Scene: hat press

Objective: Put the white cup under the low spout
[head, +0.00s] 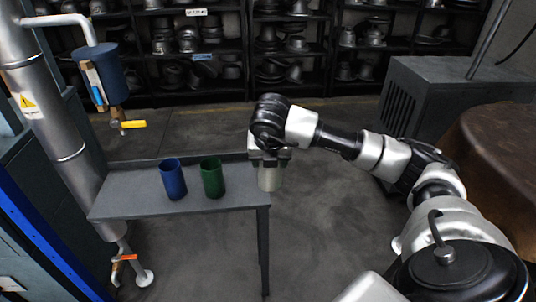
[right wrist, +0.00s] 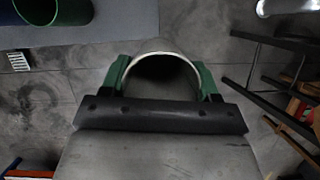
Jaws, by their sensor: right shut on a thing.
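The white cup (head: 270,181) hangs upright from my right gripper (head: 270,158), just off the right end of the small table. In the right wrist view my right gripper (right wrist: 161,76) has its green fingers on both sides of the cup, whose pale rim (right wrist: 163,54) faces up. The low spout (head: 123,257), with an orange-red handle, sticks out near the foot of the metal pipe at the lower left, far from the cup. My left gripper is not in view.
A grey table (head: 132,196) bears a blue cup (head: 173,180) and a green cup (head: 212,178), between the white cup and the pipe (head: 68,143). A higher spout with a yellow handle (head: 134,124) hangs above. Open floor (head: 330,230) lies right of the table; shelves (head: 250,50) stand behind.

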